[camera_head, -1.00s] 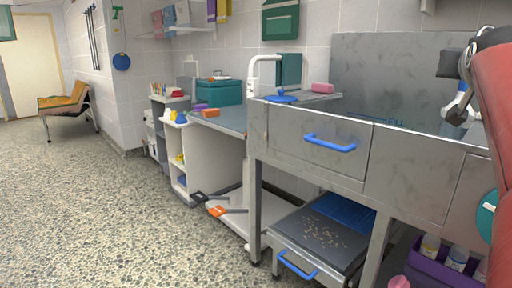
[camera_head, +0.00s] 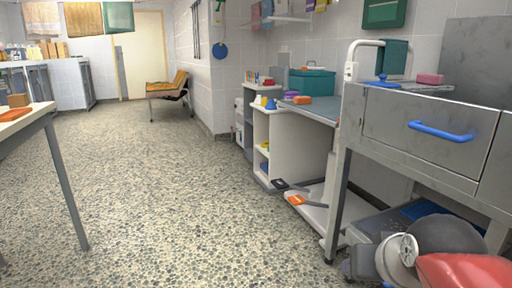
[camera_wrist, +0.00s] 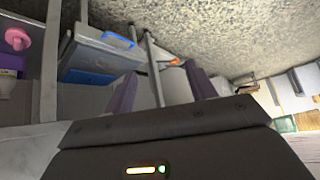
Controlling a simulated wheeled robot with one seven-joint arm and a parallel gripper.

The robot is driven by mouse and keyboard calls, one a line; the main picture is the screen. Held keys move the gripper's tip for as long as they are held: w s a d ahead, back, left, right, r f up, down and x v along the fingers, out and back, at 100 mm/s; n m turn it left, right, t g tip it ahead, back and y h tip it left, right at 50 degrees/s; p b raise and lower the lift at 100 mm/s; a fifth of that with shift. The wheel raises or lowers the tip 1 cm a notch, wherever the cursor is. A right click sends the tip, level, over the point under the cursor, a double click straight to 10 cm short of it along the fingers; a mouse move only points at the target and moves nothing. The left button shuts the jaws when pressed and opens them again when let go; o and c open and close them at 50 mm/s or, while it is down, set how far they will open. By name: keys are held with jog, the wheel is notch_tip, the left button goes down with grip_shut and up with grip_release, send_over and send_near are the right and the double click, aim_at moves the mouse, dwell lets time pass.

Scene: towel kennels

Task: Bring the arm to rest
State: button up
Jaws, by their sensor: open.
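My gripper (camera_wrist: 161,88) shows in the wrist view, with its two purple-grey fingers apart and nothing visible between them. Its dark body fills the bottom of that view, with a small lit strip on it. In the head view my arm (camera_head: 462,270) is low at the bottom right, in front of the steel bench (camera_head: 428,125). My fingers cannot be made out in the head view.
The bench has a blue-handled drawer (camera_head: 442,131). The low tray (camera_wrist: 98,45) under it shows in the wrist view. A white shelf unit (camera_head: 272,150) stands beyond. A table (camera_head: 22,118) is at the left. Speckled floor (camera_head: 170,190) lies clear between.

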jog(key=s+a+f+n+g+b, duration=0.2)
jog(key=s+a+f, duration=0.35)
jog(key=f, duration=0.35)
notch_tip(320, 180, up, 13)
jog(key=p, duration=1.4)
jog(key=shift+s+y, duration=0.25)
jog(key=shift+y, duration=0.05)
jog(key=shift+a+f, duration=0.1)
jog(key=shift+f, duration=0.05)
